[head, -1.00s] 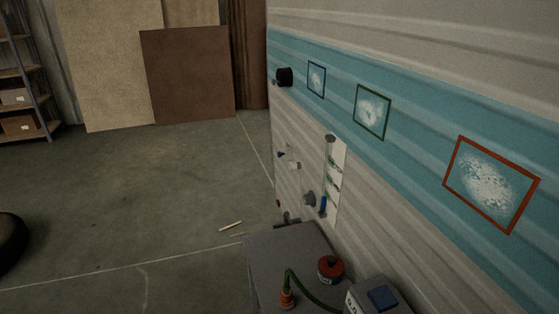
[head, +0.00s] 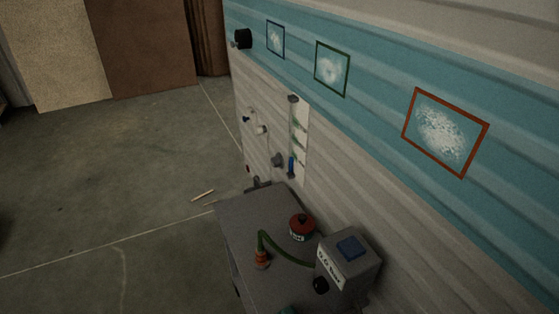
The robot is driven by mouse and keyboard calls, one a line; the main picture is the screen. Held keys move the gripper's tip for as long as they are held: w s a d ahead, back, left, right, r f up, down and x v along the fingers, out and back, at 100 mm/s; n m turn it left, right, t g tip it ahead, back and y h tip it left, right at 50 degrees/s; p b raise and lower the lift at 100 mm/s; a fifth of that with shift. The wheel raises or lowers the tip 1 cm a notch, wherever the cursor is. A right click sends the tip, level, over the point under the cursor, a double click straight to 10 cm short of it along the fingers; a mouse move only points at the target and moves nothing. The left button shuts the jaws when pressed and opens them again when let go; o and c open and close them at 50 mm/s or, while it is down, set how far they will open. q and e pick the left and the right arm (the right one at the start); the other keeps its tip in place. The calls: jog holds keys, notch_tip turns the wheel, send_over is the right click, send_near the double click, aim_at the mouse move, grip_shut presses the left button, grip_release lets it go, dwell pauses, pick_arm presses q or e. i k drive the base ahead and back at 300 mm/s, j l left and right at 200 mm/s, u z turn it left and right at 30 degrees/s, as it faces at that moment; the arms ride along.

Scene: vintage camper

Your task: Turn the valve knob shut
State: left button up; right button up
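Several knob-like parts show in the head view, and I cannot tell which one is the valve knob. A red round part with a pale label (head: 302,227) sits on the grey cart top (head: 245,215). A small black knob (head: 321,285) is on the front of a grey box with a blue top pad (head: 348,262). A green hose (head: 283,247) runs from an orange fitting (head: 262,259) toward the box. On the camper wall are a grey knob-like part (head: 277,160) and a black cylinder (head: 243,39). Neither gripper is in view.
The ribbed camper wall (head: 375,205) with framed pictures runs along the right, close behind the cart. A white panel with a blue-ended tube (head: 291,166) hangs on it. Thin sticks (head: 202,195) lie on the floor. The concrete floor (head: 110,190) at left is mostly clear.

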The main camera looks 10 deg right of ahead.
aim_at(275, 162)
jog(key=j+u, duration=0.2)
jog(key=i+j, duration=0.1)
jog(key=j, duration=0.2)
jog(key=i+j+u, duration=0.15)
jog(key=j, duration=0.45)
jog(key=i+j+u, duration=0.25)
jog(key=i+j, duration=0.15)
jog(key=i+j+u, duration=0.3)
jog(key=i+z, duration=0.2)
jog(key=i, duration=0.5)
jog(key=i+j+z, duration=0.15)
jog(key=i, duration=0.55)
jog(key=i+z, duration=0.35)
jog(key=i+j+z, duration=0.1)
jog(key=i+z, duration=0.25)
jog(key=i+j+z, duration=0.15)
jog(key=i+z, duration=0.35)
jog(key=z, duration=0.25)
jog(key=i+j+z, duration=0.1)
jog(key=z, duration=0.35)
jog(key=i+j+z, duration=0.15)
jog(key=z, duration=0.3)
jog(key=i+j+z, duration=0.55)
jog(key=z, duration=0.2)
